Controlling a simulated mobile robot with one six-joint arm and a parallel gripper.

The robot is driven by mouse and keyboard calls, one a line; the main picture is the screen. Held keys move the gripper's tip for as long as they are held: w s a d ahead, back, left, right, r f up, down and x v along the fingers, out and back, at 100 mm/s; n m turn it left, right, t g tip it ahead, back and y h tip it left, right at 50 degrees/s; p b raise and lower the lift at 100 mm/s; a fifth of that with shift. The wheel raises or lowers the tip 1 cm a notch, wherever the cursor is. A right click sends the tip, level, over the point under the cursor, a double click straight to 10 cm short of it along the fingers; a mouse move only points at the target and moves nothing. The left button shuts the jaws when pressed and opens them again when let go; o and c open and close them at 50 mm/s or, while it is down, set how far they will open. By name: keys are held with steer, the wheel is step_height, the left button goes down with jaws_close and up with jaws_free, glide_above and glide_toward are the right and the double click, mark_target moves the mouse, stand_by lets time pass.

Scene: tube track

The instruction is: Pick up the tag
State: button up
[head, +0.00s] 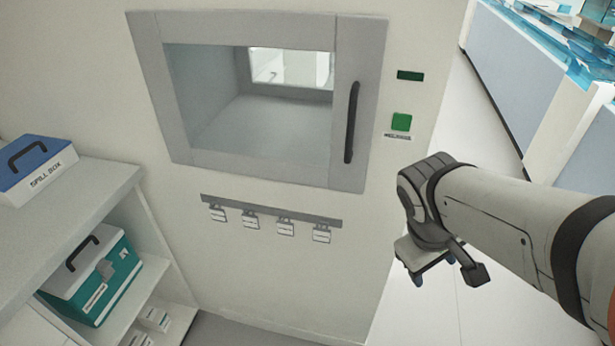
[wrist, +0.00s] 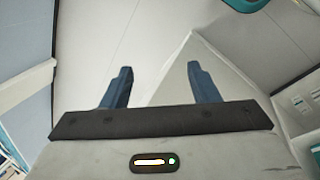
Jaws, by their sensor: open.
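Several small white tags hang from a grey rail (head: 270,212) on the wall below the hatch in the head view. From left to right they include a first tag (head: 218,214), a second tag (head: 250,222), a third tag (head: 285,228) and one at the right end (head: 322,235). The frames do not show which one is meant. My gripper (head: 418,283) is to the right of the rail, past the wall's edge, pointing down. In the wrist view my gripper (wrist: 158,85) has its two blue fingers apart with nothing between them. No tag is recognisable in the wrist view.
A hatch (head: 180,100) with a dark vertical handle (head: 351,122) is in the wall above the rail. A green button (head: 401,121) is to its right. A shelf (head: 110,190) at left holds a spill box (head: 38,172) and a teal case (head: 105,275). Floor at right is clear.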

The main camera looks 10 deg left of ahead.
steer(key=w+a+f+n+t+h+b, duration=0.35)
steer(key=w+f+n+b, duration=0.35)
steer(key=f+n+b, duration=0.25)
steer(key=n+t+y+b, duration=0.5)
steer(key=n+t+b, duration=0.8)
steer(key=n, duration=0.6)
glide_toward(281, 225)
step_height(281, 225, up, 4)
steer(key=w+b, duration=0.1)
steer(key=w, duration=0.1)
steer(key=w+d+b, duration=0.1)
steer(key=w, duration=0.1)
steer(key=w+d, duration=0.1)
steer(key=w, duration=0.2)
steer(key=shift+f+b, duration=0.2)
steer(key=shift+b, duration=0.2)
steer(key=shift+w+r, duration=0.1)
steer(key=shift+w, duration=0.25)
steer(key=c, duration=1)
